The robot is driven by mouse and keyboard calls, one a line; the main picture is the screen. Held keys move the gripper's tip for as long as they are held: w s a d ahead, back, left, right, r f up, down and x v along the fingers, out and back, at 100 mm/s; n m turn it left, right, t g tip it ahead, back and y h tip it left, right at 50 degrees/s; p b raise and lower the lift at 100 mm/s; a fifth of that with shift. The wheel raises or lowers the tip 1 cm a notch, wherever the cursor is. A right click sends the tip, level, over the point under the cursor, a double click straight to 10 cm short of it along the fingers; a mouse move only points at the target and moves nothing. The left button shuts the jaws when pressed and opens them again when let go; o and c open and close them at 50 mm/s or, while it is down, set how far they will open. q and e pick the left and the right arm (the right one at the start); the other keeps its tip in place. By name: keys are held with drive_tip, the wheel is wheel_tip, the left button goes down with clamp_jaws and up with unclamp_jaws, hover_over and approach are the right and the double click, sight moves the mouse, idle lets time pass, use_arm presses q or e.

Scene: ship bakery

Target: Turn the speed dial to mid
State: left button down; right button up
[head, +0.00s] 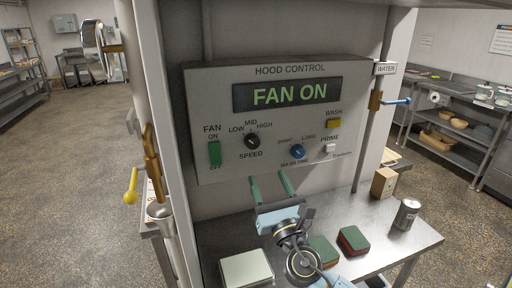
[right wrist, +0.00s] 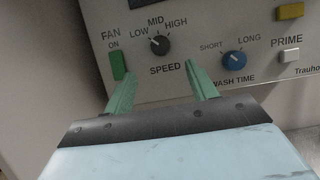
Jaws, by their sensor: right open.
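The speed dial (head: 252,141) is a black round knob on the hood control panel (head: 350,100), under the marks LOW, MID and HIGH. It also shows in the right wrist view (right wrist: 160,45), where its pale pointer line leans up and left, towards LOW. My right gripper (head: 269,180) is open and empty below the dial, its two green fingers pointing up at the panel. In the right wrist view the fingertips (right wrist: 161,70) are apart, left and right below the dial, and do not touch it. My left gripper is not in view.
Near the dial are the green fan switch (head: 215,153), the blue wash time dial (head: 298,151), the yellow wash button (head: 334,123) and the white prime button (head: 330,148). The display (head: 288,94) reads FAN ON. Below, the steel counter (head: 420,236) holds pads (head: 353,240) and a can (head: 406,214).

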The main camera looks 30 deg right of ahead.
sight(254, 145)
drive_tip(key=p+x, duration=0.2)
drive_tip(key=x, duration=0.8)
drive_tip(key=shift+w+d, duration=0.15)
drive_tip(key=shift+w, duration=0.1)
drive_tip(key=c, duration=1)
